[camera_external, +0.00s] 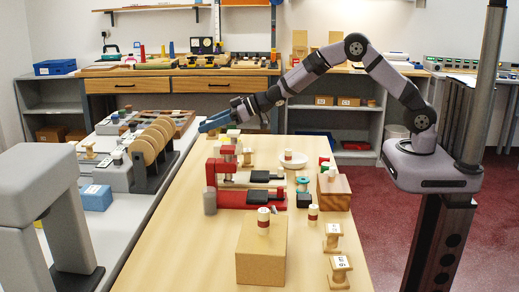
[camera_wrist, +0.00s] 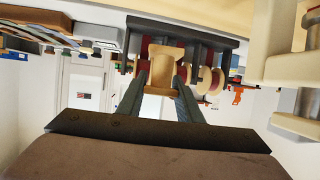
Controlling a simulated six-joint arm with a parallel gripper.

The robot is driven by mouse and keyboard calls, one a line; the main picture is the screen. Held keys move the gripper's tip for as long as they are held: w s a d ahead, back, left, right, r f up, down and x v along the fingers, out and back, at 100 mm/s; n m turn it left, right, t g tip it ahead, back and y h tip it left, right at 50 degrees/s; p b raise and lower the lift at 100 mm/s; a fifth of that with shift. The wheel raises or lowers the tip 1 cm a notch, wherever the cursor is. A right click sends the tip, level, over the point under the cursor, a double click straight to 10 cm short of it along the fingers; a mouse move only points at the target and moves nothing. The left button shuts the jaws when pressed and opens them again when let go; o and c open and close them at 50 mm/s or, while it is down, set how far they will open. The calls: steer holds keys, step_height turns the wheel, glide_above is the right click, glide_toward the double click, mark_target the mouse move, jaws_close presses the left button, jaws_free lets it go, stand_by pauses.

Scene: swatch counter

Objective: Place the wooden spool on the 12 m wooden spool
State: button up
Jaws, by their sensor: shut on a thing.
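My gripper (camera_wrist: 160,82) is shut on a wooden spool (camera_wrist: 164,68), whose pale waist and flanges show between the two fingers in the wrist view. In the external view my gripper (camera_external: 212,124) is raised over the far left part of the wooden table, and the held spool is not clearly made out there. Another small wooden spool (camera_external: 247,157) stands near the red device.
A rack of discs (camera_external: 152,150) stands on the left counter. The table's near left is clear.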

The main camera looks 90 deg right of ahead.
steer(key=a+r+n+y+p, duration=0.15)
steer(key=a+r, duration=0.25)
steer(key=a, duration=0.6)
steer(key=a+r+n+y+p, duration=0.1)
steer(key=a+r+n+y, duration=0.15)
steer(key=a, duration=0.75)
steer(key=s+a+r+n+g+y+p, duration=0.1)
steer(key=s+a+r, duration=0.1)
steer(key=s+a, duration=0.35)
steer(key=s+a+r+n+g+y+p, duration=0.1)
steer(key=s+a+g, duration=0.1)
steer(key=a, duration=0.6)
steer(key=n+g+y+p, duration=0.2)
steer(key=n+g+y, duration=0.4)
steer(key=n+g, duration=0.45)
glide_above(335, 231)
step_height(335, 231, down, 3)
steer(key=shift+a+f, duration=0.1)
steer(key=shift+f, duration=5.1)
steer(key=shift+f+b, duration=0.15)
steer(key=shift+b, duration=0.2)
